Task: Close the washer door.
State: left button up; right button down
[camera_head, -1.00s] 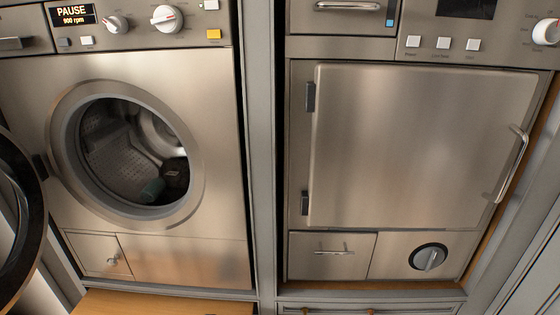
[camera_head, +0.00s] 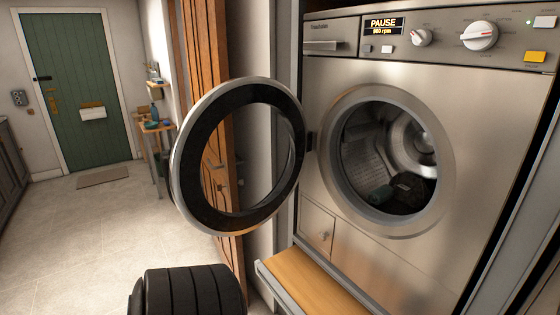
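The washer (camera_head: 470,90) is a brushed-metal front loader on the right, its display reading PAUSE and 900 rpm. Its round door (camera_head: 187,180), a silver ring with a dark inner rim and clear centre, stands wide open on the left, hinged at the opening's left side. The drum opening (camera_head: 330,165) is uncovered, with dark and teal cloth (camera_head: 405,190) inside at the bottom. Neither gripper is in view. A black ribbed part at the bottom, left of centre, seems to be mine.
A wooden ledge (camera_head: 310,285) juts out below the washer. A wooden slatted panel (camera_head: 205,50) stands behind the open door. The tiled floor (camera_head: 75,240) is clear to the left, up to a green door (camera_head: 75,85) and a small side table (camera_head: 158,126).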

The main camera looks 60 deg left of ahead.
aim_at(181, 174)
jog(key=z, duration=2.05)
jog(key=k, duration=2.9)
jog(key=u, duration=1.85)
jog(key=i, duration=1)
jog(key=z, duration=0.95)
